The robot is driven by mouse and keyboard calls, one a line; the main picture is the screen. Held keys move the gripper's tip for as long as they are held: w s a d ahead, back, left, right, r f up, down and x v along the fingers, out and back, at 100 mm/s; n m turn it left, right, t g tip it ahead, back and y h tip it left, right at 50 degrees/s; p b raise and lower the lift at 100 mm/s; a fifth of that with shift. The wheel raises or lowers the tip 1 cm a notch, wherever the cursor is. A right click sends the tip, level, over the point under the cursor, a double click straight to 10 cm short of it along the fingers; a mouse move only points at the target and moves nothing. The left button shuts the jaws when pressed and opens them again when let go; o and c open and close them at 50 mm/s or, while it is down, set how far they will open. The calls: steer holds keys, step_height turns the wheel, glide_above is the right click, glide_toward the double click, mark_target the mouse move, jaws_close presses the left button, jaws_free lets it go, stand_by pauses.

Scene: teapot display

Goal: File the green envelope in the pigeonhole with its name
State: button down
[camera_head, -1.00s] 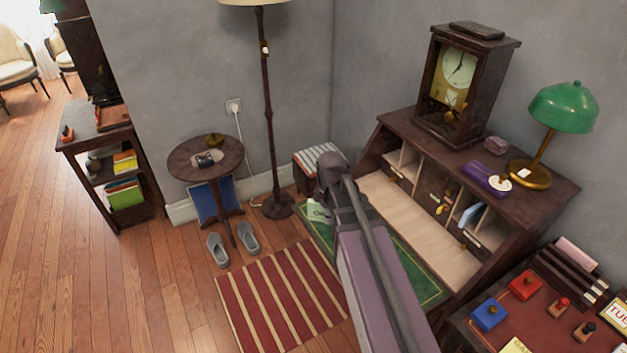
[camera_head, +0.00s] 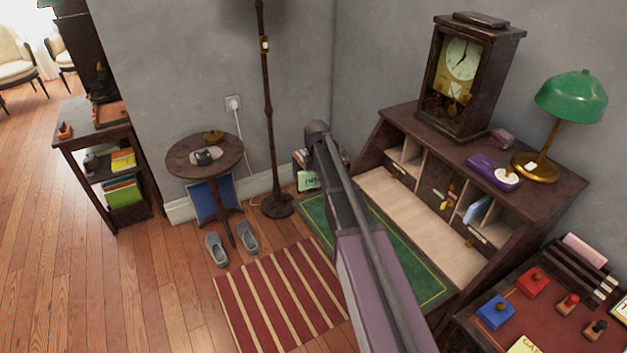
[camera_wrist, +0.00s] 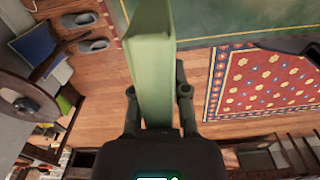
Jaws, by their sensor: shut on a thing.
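The green envelope (camera_wrist: 152,70) is held edge-on between the two fingers of my gripper (camera_wrist: 157,92) in the wrist view. In the head view a pale green part of it with dark lettering (camera_head: 308,181) shows beside my arm, left of the desk; the lettering is too small to read. My arm hides the gripper there. The writing desk (camera_head: 385,115) has a row of pigeonholes (camera_head: 407,157) along its back. A pale blue envelope (camera_head: 475,209) stands in one toward the right. Small tags by the pigeonholes are too small to read.
A clock (camera_head: 460,75), a purple box (camera_head: 488,172) and a green lamp (camera_head: 572,100) stand on the desk top. A round table (camera_head: 185,165) and a floor lamp (camera_head: 264,120) stand to the left. The desk's pale writing surface (camera_head: 420,220) is clear.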

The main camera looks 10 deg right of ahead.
mark_target(314, 202)
steer(key=w, duration=0.1)
steer(key=w+n, duration=0.1)
steer(key=w, duration=0.1)
steer(key=shift+f, duration=0.35)
steer(key=shift+f+b, duration=0.2)
steer(key=shift+b, duration=0.2)
step_height(314, 202, down, 9)
steer(key=b, duration=0.8)
steer(key=shift+r+b, duration=0.15)
steer(key=shift+b, duration=0.2)
steer(key=c, duration=0.5)
jaws_free()
steer(key=shift+c, duration=0.2)
steer(key=shift+r, duration=0.2)
